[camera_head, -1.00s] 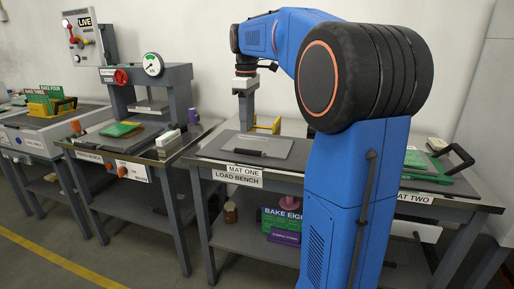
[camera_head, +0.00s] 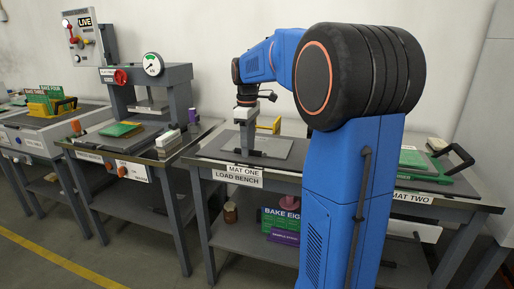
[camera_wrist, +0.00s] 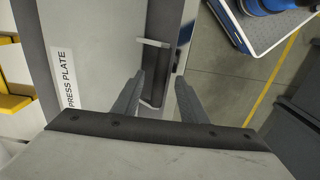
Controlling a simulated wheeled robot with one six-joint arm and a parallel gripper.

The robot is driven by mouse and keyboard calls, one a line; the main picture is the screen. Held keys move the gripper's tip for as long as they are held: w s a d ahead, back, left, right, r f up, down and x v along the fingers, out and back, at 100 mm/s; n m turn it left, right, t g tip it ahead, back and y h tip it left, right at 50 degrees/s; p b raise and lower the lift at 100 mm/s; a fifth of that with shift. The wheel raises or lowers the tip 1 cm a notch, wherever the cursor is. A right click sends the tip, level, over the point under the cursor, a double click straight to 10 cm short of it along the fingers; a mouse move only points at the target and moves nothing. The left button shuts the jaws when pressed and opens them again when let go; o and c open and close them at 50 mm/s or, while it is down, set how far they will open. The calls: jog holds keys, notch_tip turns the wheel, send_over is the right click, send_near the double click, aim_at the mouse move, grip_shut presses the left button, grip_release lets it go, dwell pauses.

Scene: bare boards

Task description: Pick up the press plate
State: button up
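The press plate (camera_head: 277,149) is a flat grey plate lying on mat one of the load bench, with a dark bar handle at its front edge. In the wrist view the plate (camera_wrist: 95,45) carries a "PRESS PLATE" label, and its dark handle (camera_wrist: 158,65) runs between my fingers. My gripper (camera_head: 246,150) is low over the handle, pointing down. In the wrist view my gripper (camera_wrist: 160,97) is open, one finger on each side of the handle, with gaps showing. Whether the fingers reach down fully around it is hard to tell.
A press with a gauge (camera_head: 152,65) stands on the bench to the left, with a green item (camera_head: 121,129) before it. A yellow bracket (camera_head: 270,125) stands behind the plate. A green tray with a black handle (camera_head: 455,160) is on mat two at right.

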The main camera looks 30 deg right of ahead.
grip_shut()
dwell(1.4)
